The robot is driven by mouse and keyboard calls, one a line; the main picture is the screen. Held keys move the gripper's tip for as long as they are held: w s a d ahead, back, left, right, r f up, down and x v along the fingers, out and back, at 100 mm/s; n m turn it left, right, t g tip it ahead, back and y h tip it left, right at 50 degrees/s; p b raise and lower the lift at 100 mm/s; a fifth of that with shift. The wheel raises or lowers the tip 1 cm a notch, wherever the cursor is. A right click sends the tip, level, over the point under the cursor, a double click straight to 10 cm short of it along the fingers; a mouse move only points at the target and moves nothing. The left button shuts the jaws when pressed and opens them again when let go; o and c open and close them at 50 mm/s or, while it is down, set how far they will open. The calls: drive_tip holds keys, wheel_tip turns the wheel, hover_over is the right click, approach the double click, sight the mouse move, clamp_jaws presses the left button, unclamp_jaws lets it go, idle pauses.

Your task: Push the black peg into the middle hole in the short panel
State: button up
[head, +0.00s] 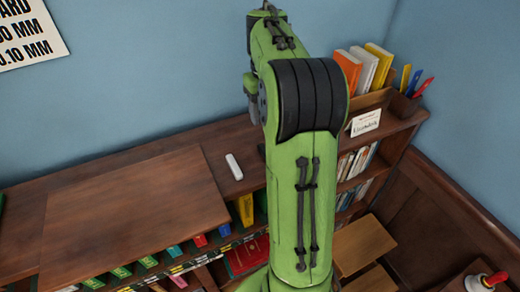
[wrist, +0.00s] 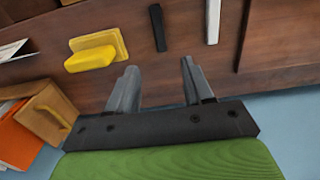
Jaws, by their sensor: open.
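In the wrist view the black peg (wrist: 157,27) lies on the brown wooden bookcase top, just beyond and roughly in line with the gap between my fingertips. My gripper (wrist: 159,68) is open, with nothing between its two grey fingers, and is apart from the peg. In the head view my green arm hides my gripper and most of the area under it. A dark sliver (head: 262,152) beside the arm may be the peg. I cannot make out the short panel or its middle hole in either view.
A white bar (wrist: 213,20) lies right of the peg; a white bar (head: 234,166) shows in the head view. A yellow-handled block (wrist: 95,52) is left of the peg. A wooden box (wrist: 45,112) stands lower left. A large board (head: 135,215) covers the bookcase's left top.

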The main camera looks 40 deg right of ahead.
wheel_tip(320, 180, down, 13)
drive_tip(key=shift+s+a+r+b, duration=0.1)
drive_tip(key=shift+s+r+b, duration=0.05)
drive_tip(key=shift+b, duration=0.5)
drive_tip(key=shift+f, duration=0.2)
clamp_jaws()
